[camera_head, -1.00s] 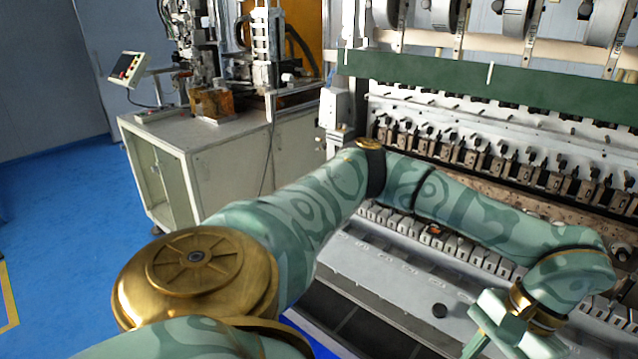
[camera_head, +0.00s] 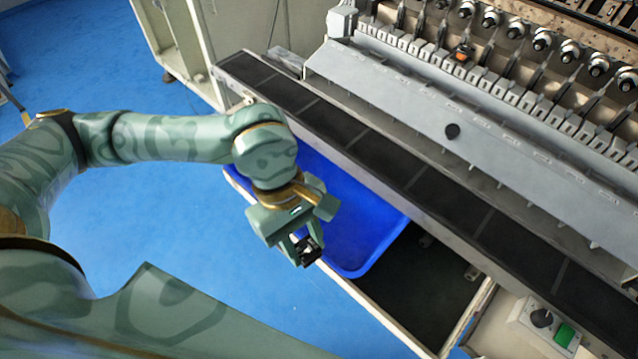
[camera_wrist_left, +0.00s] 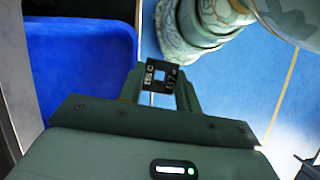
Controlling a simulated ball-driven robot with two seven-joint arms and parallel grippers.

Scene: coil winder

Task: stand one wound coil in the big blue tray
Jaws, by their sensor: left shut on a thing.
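The big blue tray (camera_head: 352,215) sits low in the frame under the machine's front ledge, and its blue wall (camera_wrist_left: 82,68) fills the left of the left wrist view. My left gripper (camera_head: 303,246) is shut on a small dark coil (camera_head: 310,256) and holds it near the tray's front edge. In the left wrist view the coil (camera_wrist_left: 163,77) is a black, squarish piece with white lettering and a hole, gripped at the fingertips to the right of the tray. The part of the tray behind my gripper is hidden. My right gripper is not in view.
A long dark belt (camera_head: 380,158) runs diagonally above the tray. The coil winder (camera_head: 500,125) with its row of spindles stands behind. A dark open frame section lies right of the tray, near a control box with a green switch (camera_head: 564,335). The blue floor at left is open.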

